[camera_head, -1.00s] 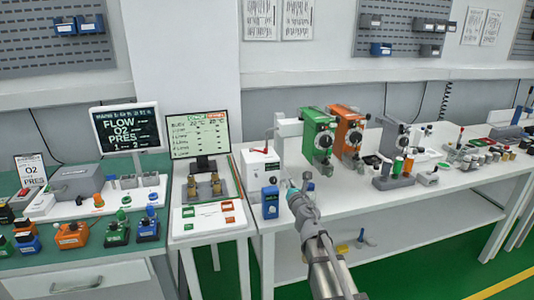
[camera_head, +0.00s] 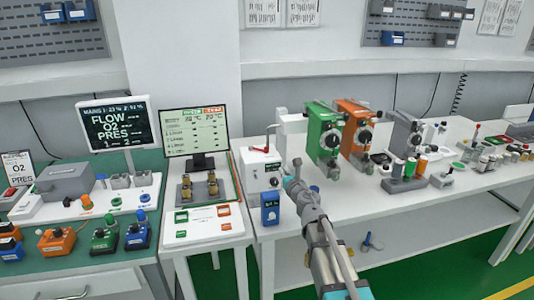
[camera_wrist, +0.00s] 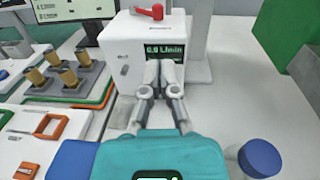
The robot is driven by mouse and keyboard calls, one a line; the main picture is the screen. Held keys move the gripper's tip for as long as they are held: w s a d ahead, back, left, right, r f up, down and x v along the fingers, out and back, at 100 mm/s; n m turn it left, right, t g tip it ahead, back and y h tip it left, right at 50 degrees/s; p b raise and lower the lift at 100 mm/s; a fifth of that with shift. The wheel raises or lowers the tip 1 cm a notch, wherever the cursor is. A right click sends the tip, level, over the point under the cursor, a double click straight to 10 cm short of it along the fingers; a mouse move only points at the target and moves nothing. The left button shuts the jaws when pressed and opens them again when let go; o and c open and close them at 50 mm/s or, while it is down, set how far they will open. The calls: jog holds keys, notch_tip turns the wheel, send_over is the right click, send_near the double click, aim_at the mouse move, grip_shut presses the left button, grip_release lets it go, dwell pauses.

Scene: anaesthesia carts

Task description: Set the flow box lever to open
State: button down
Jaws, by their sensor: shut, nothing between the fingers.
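The flow box (camera_head: 253,175) is a white box at the front left of the white bench. It has a red lever (camera_head: 259,149) on top. In the wrist view the flow box (camera_wrist: 126,52) stands ahead, and its red lever (camera_wrist: 148,13) points to the left. Its dark display (camera_wrist: 165,51) reads about 0.0 L/min, partly covered by my fingertips. My gripper (camera_wrist: 165,70) is shut and empty, in front of the box's face and below the lever. In the head view my gripper (camera_head: 277,181) is beside the box's front right; contact cannot be told.
A blue box (camera_head: 270,213) stands at the bench's front edge, just below my gripper. Green (camera_head: 322,138) and orange (camera_head: 352,125) units stand to the right. A white post (camera_head: 282,140) rises behind the flow box. A monitor (camera_head: 195,132) is to the left.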

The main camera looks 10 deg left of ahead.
aim_at(270, 156)
jog(key=shift+a, duration=0.15)
jog(key=x, duration=1.3)
jog(key=shift+w+a+r, duration=0.1)
jog(key=shift+w+a, duration=0.15)
jog(key=shift+w, duration=0.1)
jog(key=shift+w, duration=0.75)
jog(key=shift+s, duration=0.1)
jog(key=w+d+v, duration=0.1)
jog(key=d+v, duration=0.1)
jog(key=v, duration=1.1)
jog(key=shift+s+d, duration=0.2)
jog(key=shift+d, duration=0.1)
